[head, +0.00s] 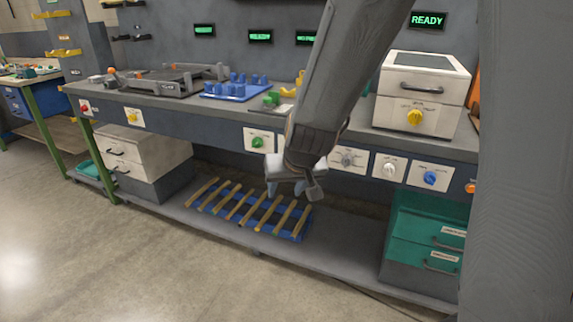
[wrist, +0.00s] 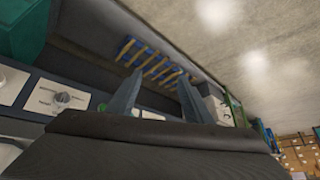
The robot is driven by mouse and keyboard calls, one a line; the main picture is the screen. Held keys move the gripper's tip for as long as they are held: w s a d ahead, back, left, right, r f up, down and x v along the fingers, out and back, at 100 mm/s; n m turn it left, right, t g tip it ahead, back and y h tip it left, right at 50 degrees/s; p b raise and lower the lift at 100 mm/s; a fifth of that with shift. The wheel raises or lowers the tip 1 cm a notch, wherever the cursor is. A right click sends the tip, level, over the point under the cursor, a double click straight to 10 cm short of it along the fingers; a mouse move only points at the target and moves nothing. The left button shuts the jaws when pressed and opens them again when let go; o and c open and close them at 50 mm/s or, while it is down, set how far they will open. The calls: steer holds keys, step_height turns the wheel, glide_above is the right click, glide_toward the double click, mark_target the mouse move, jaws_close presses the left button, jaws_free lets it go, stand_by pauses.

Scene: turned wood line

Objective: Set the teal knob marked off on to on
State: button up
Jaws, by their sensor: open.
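No knob that is clearly teal shows. The closest in colour is a green knob (head: 257,142) on a white plate on the bench front, left of my arm. Its plate's lettering is too small to read. My gripper (head: 285,187) is open and empty, in front of the bench front and lower shelf, right of and below the green knob. My arm hides the bench front just right of that plate. In the wrist view my two fingers (wrist: 158,98) are spread apart, with a pale patch low between them that I cannot identify.
Right of my gripper are a grey knob (head: 347,160), a white knob (head: 389,169) and a blue knob (head: 430,177). The grey knob also shows in the wrist view (wrist: 62,97). A slatted blue pallet (head: 295,236) lies on the lower shelf. Teal drawers (head: 412,240) stand right. The floor in front is clear.

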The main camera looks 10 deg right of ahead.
steer(key=w+a+f+m+t+h+b, duration=0.1)
steer(key=w+f+t+b, duration=0.15)
steer(key=w, duration=0.45)
steer(key=w+a+f+t+h+b, duration=0.1)
steer(key=w+t+b, duration=0.25)
steer(key=w, duration=0.45)
steer(key=w+d+f+m+t+h+b, duration=0.1)
steer(key=w+d+m+h+b, duration=0.1)
steer(key=w+d+h+b, duration=0.2)
steer(key=w+d+m+t+h+b, duration=0.1)
steer(key=w+d+m+h+b, duration=0.1)
steer(key=w+d+h+b, duration=0.2)
steer(key=w+h+b, duration=0.1)
steer(key=w+b, duration=0.2)
steer(key=w, duration=0.1)
steer(key=shift+w+f, duration=0.15)
steer(key=shift+f, duration=0.2)
